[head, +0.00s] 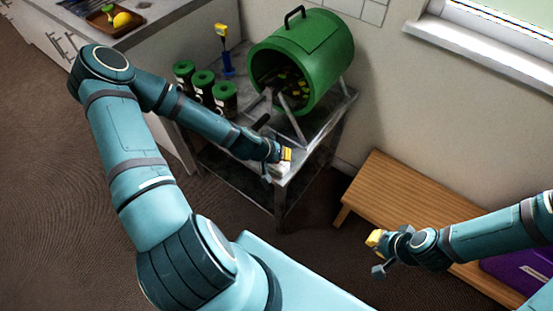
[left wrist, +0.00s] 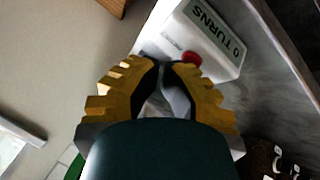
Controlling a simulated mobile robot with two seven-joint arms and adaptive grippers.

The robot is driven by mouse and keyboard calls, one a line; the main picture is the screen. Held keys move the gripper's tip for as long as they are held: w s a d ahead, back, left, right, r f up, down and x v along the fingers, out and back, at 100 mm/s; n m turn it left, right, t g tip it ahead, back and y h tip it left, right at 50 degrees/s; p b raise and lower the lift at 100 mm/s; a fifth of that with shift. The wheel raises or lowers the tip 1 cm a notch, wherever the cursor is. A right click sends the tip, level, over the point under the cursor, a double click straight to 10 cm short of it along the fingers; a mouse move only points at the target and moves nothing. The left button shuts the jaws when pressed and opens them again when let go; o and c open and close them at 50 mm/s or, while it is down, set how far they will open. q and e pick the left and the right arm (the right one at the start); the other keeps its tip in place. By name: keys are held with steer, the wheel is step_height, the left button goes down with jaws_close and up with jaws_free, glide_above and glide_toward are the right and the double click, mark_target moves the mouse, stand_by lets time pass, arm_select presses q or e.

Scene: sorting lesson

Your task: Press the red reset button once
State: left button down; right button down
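The red reset button (left wrist: 190,58) shows in the left wrist view on a white box (left wrist: 212,42) with a "0 TURNS" display. In the head view the box (head: 279,173) sits at the front corner of the metal table, and the button is hidden there. My left gripper (head: 286,155) is right at the box in the head view. In the left wrist view its yellow fingers (left wrist: 161,66) come together at the tips, with nothing held, just beside the button. I cannot tell if they touch it. My right gripper (head: 376,254) is open and empty by the bench.
A green drum (head: 318,45) stands on the metal table (head: 322,133). Several dark jars with green lids (head: 203,78) and a blue-and-yellow tool (head: 226,60) stand behind my left forearm. A wooden bench (head: 398,189) and a purple box (head: 520,272) are at the right.

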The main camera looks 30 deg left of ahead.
arm_select(q)
steer(key=shift+r+p, duration=0.55)
steer(key=shift+r, duration=0.3)
steer(key=shift+r, duration=0.1)
step_height(320, 180, up, 5)
steer(key=p, duration=0.3)
steer(key=shift+p, duration=0.4)
stand_by(0.3)
